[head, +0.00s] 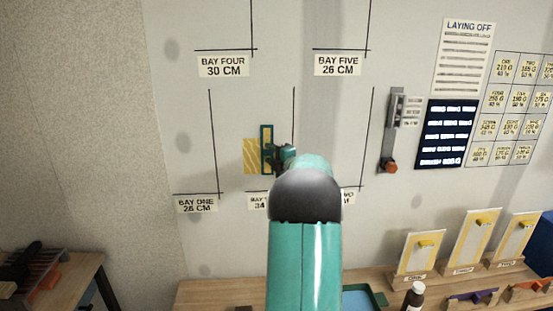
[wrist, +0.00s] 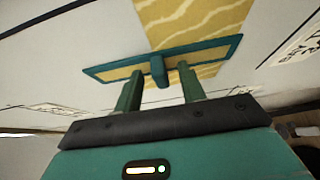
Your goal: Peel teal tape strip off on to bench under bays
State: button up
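A long, narrow teal-edged strip (head: 267,137) stands upright at the wall, along the right side of a yellow patterned paper piece (head: 250,156). In the wrist view the strip (wrist: 215,50) lies across the paper (wrist: 195,20), with a short teal stem (wrist: 158,70) at its middle. My gripper (head: 277,157) is at the strip's right side in the head view. In the wrist view my gripper's fingers (wrist: 159,80) are apart, one on each side of the stem, with gaps showing. The bench (head: 215,293) runs below the bays, partly hidden by my arm.
A grey wall fixture with a red-brown knob (head: 390,166) hangs to the right. The bench left of my arm looks clear.

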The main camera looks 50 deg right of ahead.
aim_at(264, 154)
grip_shut()
jog(key=shift+s+a, duration=0.8)
jog(key=shift+a, duration=0.1)
jog(key=shift+s+a, duration=0.35)
jog(key=shift+a, duration=0.05)
jog(key=shift+s+a, duration=0.25)
jog(key=shift+a, duration=0.05)
jog(key=shift+s+a, duration=0.3)
dwell(0.5)
jog(key=s+a, duration=0.4)
jog(key=a, duration=0.1)
jog(key=shift+s, duration=0.25)
dwell(0.4)
